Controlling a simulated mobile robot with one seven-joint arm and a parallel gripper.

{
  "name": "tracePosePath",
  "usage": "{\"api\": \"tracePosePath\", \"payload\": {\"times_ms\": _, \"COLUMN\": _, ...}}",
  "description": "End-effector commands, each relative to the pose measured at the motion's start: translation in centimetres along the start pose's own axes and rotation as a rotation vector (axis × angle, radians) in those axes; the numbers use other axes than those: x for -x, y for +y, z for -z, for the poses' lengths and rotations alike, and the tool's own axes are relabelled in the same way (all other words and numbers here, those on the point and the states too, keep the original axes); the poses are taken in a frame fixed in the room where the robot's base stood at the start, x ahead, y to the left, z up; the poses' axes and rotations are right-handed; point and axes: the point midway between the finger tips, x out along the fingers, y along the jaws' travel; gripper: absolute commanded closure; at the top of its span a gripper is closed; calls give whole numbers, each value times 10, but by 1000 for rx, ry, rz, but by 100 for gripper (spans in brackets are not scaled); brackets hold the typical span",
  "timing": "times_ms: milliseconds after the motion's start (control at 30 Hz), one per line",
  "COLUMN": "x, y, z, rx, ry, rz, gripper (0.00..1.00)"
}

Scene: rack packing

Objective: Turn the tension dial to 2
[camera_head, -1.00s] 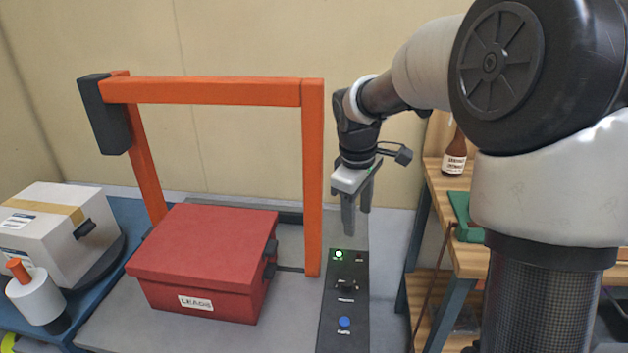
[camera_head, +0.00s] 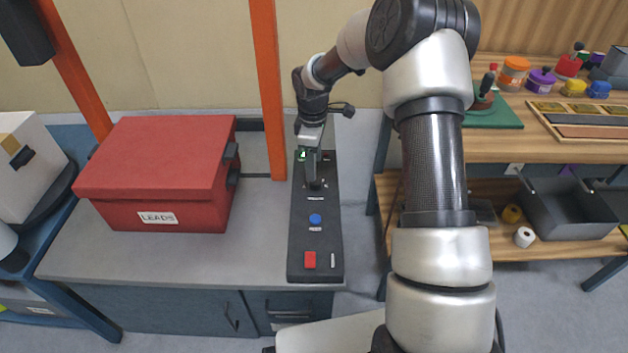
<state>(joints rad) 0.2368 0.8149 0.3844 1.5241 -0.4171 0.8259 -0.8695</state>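The black control panel (camera_head: 316,249) lies on the grey bench beside the red box. It bears a lit green light (camera_head: 301,155), a blue button (camera_head: 315,219) and a red switch (camera_head: 310,260). The black tension dial (camera_head: 315,185) sits in the upper part of the panel, mostly hidden by my gripper. My gripper (camera_head: 312,175) points down with its fingers at the dial. I cannot tell whether the fingers touch it or how far apart they are. The dial's setting is too small to read.
A red box labelled LEADS (camera_head: 160,175) stands left of the panel under an orange frame (camera_head: 268,90). A white carton (camera_head: 28,160) is at far left. A wooden shelf unit (camera_head: 540,143) with jars, trays and a grey bin stands at right.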

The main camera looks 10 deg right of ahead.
Motion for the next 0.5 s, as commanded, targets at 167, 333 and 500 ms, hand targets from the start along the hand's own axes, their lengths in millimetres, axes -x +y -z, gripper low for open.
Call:
{"api": "tracePosePath", "payload": {"times_ms": 167, "x": -37, "y": 0, "z": 0, "rx": 1, "ry": 0, "rz": 1, "gripper": 50}}
{"api": "tracePosePath", "payload": {"times_ms": 333, "x": -56, "y": 0, "z": 0, "rx": -1, "ry": 1, "rz": 0, "gripper": 50}}
{"api": "tracePosePath", "payload": {"times_ms": 500, "x": -63, "y": 0, "z": 0, "rx": -1, "ry": 1, "rz": -1, "gripper": 50}}
